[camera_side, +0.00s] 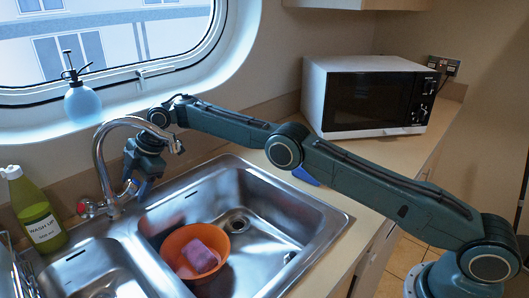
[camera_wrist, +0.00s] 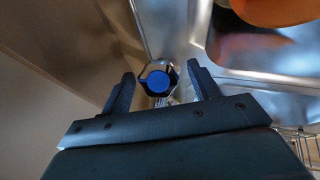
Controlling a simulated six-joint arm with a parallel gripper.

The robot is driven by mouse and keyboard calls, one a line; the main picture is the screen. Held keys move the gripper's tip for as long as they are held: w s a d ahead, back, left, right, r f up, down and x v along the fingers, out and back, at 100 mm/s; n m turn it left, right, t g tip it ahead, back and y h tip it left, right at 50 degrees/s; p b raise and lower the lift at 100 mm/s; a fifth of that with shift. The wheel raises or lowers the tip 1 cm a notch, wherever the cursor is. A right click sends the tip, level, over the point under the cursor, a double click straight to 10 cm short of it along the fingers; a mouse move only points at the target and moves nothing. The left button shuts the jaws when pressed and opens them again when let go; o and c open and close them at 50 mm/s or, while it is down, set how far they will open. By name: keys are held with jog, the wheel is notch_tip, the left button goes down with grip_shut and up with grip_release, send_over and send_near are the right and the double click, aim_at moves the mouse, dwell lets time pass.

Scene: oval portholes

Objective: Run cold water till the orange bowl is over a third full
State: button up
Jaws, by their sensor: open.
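The orange bowl (camera_side: 172,246) sits in the right sink basin with a pink sponge (camera_side: 200,256) inside; no water shows in it. Its orange edge is also in the wrist view (camera_wrist: 275,8). The chrome tap (camera_side: 101,155) arches over the basin, and no stream shows from its spout. A red-marked knob (camera_side: 86,208) is on its left side. A blue-capped knob (camera_wrist: 159,82) shows in the wrist view between the fingers of my gripper (camera_wrist: 161,74). My gripper is open, one finger on each side of that knob, with no clear contact. In the side view it is behind the spout.
A green wash-up bottle (camera_side: 37,212) stands left of the sink, by a wire rack (camera_side: 20,272). A spray bottle (camera_side: 82,103) is on the window ledge. A microwave (camera_side: 365,95) stands on the counter behind my arm. The steel basin (camera_side: 262,262) is free right of the bowl.

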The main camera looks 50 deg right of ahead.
jog(key=shift+c, duration=0.2)
jog(key=c, duration=0.9)
jog(key=shift+a+n+t, duration=0.1)
jog(key=shift+n+t, duration=0.3)
jog(key=shift+n, duration=0.7)
jog(key=o, duration=0.9)
jog(key=shift+o, duration=0.2)
jog(key=v, duration=1.3)
jog(key=shift+d+r, duration=0.2)
jog(key=shift+r, duration=0.15)
